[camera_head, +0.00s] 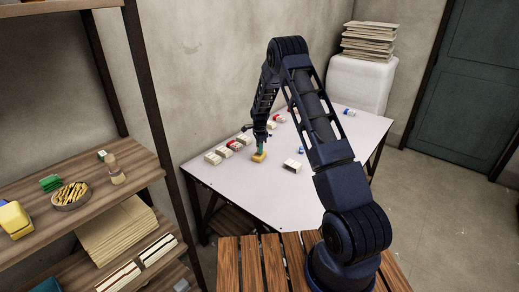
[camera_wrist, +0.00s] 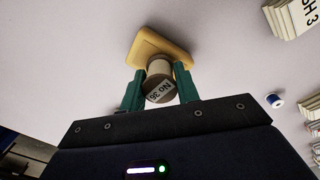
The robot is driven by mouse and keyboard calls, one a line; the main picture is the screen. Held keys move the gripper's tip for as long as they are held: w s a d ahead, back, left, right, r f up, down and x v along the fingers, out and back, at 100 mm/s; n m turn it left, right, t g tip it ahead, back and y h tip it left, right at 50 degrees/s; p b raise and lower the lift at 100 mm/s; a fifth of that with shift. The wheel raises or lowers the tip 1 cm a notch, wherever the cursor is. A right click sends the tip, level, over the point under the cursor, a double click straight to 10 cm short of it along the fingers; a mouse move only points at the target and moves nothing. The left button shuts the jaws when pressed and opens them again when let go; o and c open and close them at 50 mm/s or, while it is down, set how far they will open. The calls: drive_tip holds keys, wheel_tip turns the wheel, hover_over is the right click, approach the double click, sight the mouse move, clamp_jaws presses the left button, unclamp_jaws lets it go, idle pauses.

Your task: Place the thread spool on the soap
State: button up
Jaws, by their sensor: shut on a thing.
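The thread spool (camera_wrist: 159,82), with a round end marked "No 36", is between the green fingers of my gripper (camera_wrist: 160,93) in the wrist view. My gripper is shut on it. The yellow soap (camera_wrist: 155,45) lies flat on the table, directly beyond the spool in that view and partly hidden by it. In the head view the soap (camera_head: 259,157) is right below my gripper (camera_head: 260,148). The spool is too small there to make out clearly. I cannot tell whether the spool touches the soap.
The white table (camera_head: 235,182) has several white boxes (camera_head: 214,158) along its left and back edges. Another box (camera_head: 292,165) lies to the right of the soap. A small blue-and-white spool (camera_wrist: 275,101) lies to the right in the wrist view. The front of the table is clear.

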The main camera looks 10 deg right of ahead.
drive_tip(key=shift+f, duration=0.25)
drive_tip(key=shift+f, duration=0.15)
drive_tip(key=o, duration=0.9)
drive_tip(key=shift+o, duration=0.2)
